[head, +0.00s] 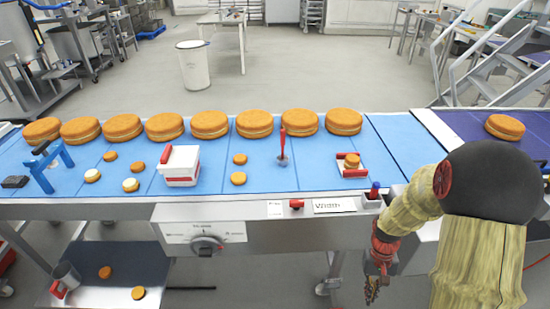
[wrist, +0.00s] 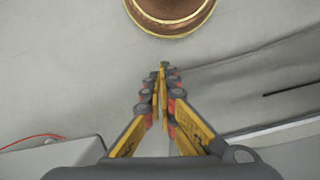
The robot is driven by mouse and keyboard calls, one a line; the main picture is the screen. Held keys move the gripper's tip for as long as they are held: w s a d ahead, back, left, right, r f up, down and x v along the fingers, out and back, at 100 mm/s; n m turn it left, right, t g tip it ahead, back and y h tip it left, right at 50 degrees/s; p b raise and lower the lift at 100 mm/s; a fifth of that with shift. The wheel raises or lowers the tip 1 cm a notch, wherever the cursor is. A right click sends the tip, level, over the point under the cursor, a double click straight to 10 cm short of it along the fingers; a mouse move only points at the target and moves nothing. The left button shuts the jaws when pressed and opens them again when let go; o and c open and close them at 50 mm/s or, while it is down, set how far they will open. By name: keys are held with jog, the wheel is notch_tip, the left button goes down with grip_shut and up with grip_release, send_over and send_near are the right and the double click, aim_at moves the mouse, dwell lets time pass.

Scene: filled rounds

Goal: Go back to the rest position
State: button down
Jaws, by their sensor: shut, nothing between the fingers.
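My gripper (head: 371,289) hangs at the lower right in the head view, in front of the conveyor's near edge and below its top, pointing down. In the wrist view my gripper (wrist: 163,70) has its fingers together with nothing between them. It is over the grey floor. A round brown thing with a yellow rim (wrist: 170,14) shows at the top of the wrist view, apart from the fingertips; I cannot tell what it is.
A blue conveyor (head: 335,140) carries a row of large round cakes (head: 209,124), small rounds, a white box (head: 180,166) and a red-handled tool (head: 282,146). A control panel (head: 205,232) juts from the front. A low shelf (head: 95,295) stands lower left.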

jog(key=s+a+r+t, duration=0.2)
jog(key=s+a+r, duration=0.1)
jog(key=r, duration=0.8)
jog(key=s+a+r+n+t, duration=0.1)
jog(key=s+a+r+t, duration=0.2)
jog(key=r, duration=0.8)
jog(key=s+a+r+n+t, duration=0.1)
jog(key=s+a+r+t, duration=0.2)
jog(key=r, duration=0.8)
jog(key=shift+s+a, duration=0.55)
jog(key=shift+a, duration=0.65)
jog(key=c, duration=2.6)
grip_release()
